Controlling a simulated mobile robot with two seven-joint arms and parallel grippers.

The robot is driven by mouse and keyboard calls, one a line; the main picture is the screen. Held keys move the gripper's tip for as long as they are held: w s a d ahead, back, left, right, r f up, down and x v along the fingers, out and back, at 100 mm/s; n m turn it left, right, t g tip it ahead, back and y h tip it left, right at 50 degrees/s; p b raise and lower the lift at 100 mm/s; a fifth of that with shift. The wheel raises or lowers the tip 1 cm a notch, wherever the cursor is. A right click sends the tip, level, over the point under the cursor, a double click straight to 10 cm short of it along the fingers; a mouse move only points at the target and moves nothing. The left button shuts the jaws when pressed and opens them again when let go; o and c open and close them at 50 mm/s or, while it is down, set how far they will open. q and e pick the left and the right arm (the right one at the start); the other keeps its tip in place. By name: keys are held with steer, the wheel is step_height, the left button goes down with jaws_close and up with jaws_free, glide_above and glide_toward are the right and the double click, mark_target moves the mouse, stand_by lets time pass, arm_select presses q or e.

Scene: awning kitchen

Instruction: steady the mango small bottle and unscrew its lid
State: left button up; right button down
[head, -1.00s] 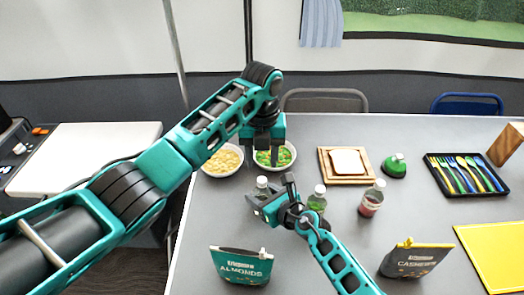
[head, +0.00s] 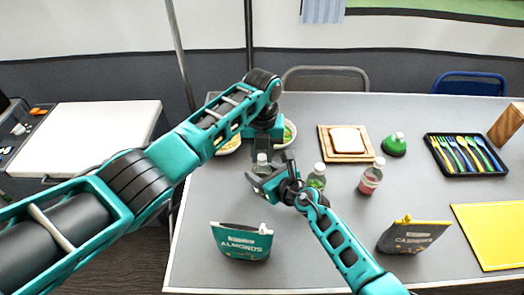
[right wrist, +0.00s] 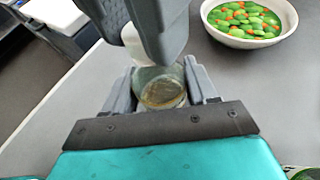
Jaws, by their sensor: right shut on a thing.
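The small bottle (head: 262,168) is clear with a white lid and stands upright on the grey table. My right gripper (head: 264,180) is shut around its body from the front. In the right wrist view the bottle (right wrist: 160,88) sits between my right fingers, with yellowish-brown contents low inside. My left gripper (head: 263,146) points down from above, right at the bottle's top. Its grey fingers (right wrist: 143,28) partly hide the white lid (right wrist: 132,46) in the right wrist view. I cannot tell whether they are closed on the lid.
A green bottle (head: 317,180) and a red bottle (head: 371,178) stand to the right. An almonds bag (head: 241,241) and a cashews bag (head: 411,236) are in front. A vegetable bowl (right wrist: 250,20) stands behind. Bread on a board (head: 347,143) and a cutlery tray (head: 466,155) lie farther right.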

arm_select(q)
jaws_close()
